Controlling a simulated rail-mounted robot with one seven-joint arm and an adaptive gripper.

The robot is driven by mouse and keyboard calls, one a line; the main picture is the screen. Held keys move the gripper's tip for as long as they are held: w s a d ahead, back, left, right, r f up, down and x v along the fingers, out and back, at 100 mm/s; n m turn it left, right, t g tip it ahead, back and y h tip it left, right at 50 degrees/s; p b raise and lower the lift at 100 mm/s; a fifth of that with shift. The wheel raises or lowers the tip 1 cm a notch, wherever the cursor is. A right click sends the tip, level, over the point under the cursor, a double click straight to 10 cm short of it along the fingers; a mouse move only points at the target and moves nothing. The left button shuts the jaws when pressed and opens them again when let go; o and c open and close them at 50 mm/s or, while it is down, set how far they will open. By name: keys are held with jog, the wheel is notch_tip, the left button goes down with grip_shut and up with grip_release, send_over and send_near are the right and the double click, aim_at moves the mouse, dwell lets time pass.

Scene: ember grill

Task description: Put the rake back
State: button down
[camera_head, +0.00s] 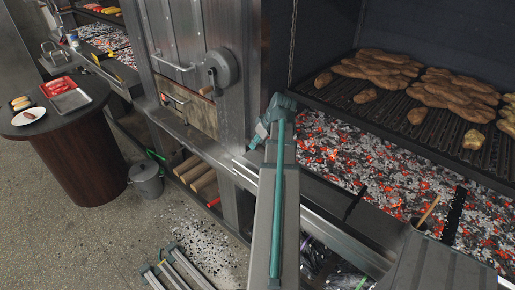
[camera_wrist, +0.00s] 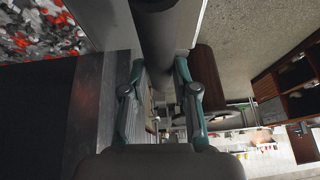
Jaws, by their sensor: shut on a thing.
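My gripper (camera_head: 260,135) is at the front edge of the large grill, beside the metal post left of the coals. In the wrist view, its two teal fingers (camera_wrist: 160,64) stand on either side of a thick dark grey rod (camera_wrist: 157,35), which runs up out of the top of the picture. The gripper is shut on this rod, which I take to be the rake's handle. The rake's head is not clearly visible in either view. In the head view the arm and gripper hide most of the held thing.
The coal bed (camera_head: 350,160) glows under a grate (camera_head: 400,112) of browned food. A dark round table (camera_head: 95,105) stands left, with a grey bucket (camera_head: 146,180) beside it. Logs (camera_head: 195,175) lie on the low shelf. Metal rails (camera_head: 180,268) lie low in front. Floor between is open.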

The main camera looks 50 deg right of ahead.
jog(key=shift+w+d+f, duration=0.45)
jog(key=shift+d+f, duration=0.15)
jog(key=shift+f, duration=0.25)
jog(key=shift+f+p, duration=0.35)
jog(key=shift+f, duration=1.4)
jog(key=c, duration=0.9)
grip_release()
jog(key=b+v, duration=0.1)
jog(key=v, duration=1.1)
jog(key=shift+b, duration=0.4)
jog(key=shift+w, duration=0.1)
